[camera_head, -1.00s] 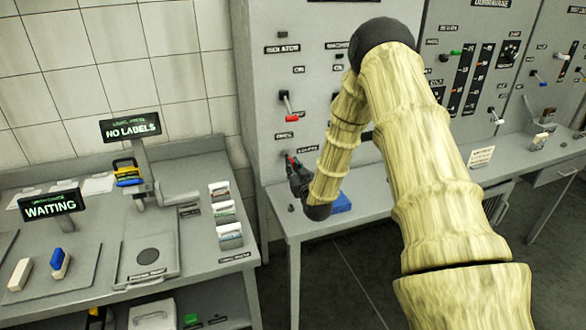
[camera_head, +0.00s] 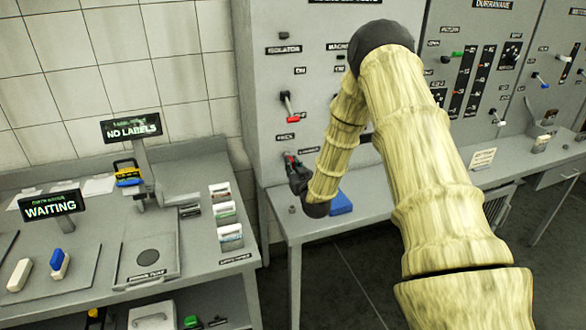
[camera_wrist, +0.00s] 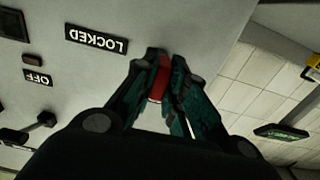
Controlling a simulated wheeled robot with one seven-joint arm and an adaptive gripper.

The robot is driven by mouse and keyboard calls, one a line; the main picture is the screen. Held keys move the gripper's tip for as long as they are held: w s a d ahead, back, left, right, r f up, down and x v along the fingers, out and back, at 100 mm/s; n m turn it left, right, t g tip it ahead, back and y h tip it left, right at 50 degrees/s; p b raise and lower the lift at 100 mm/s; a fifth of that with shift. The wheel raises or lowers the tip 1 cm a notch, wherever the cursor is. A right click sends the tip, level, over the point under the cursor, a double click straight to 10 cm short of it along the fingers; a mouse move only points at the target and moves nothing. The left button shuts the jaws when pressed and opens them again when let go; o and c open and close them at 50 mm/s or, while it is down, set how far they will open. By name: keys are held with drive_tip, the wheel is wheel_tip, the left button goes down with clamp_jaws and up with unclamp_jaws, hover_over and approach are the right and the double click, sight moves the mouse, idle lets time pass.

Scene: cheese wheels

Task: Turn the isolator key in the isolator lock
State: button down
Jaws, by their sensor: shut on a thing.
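My gripper (camera_head: 295,172) is at the grey panel below the isolator switch, at the panel's lower left. In the wrist view my gripper (camera_wrist: 166,95) is shut on a red thing (camera_wrist: 160,82), which I take for the isolator key; its red also shows at the fingers in the head view (camera_head: 291,158). The fingers hide most of the key, and the isolator lock behind it cannot be made out. A "LOCKED" label (camera_wrist: 96,40) shows upside down beside the fingers. The isolator switch (camera_head: 289,107), a lever with a red end, hangs down above my gripper.
A blue block (camera_head: 341,204) lies on the ledge below the panel. The left bench holds a "NO LABELS" screen (camera_head: 131,128), a "WAITING" screen (camera_head: 51,206) and small label boxes (camera_head: 230,238). More levers and sliders (camera_head: 470,75) fill the panels to the right.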

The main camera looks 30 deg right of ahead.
drive_tip(key=shift+w+d+b, duration=0.15)
drive_tip(key=shift+w+b, duration=0.15)
drive_tip(key=shift+w, duration=0.35)
drive_tip(key=c, duration=1.4)
unclamp_jaws()
drive_tip(key=shift+o, duration=0.2)
drive_tip(key=v, duration=1.2)
drive_tip(key=shift+f, duration=0.1)
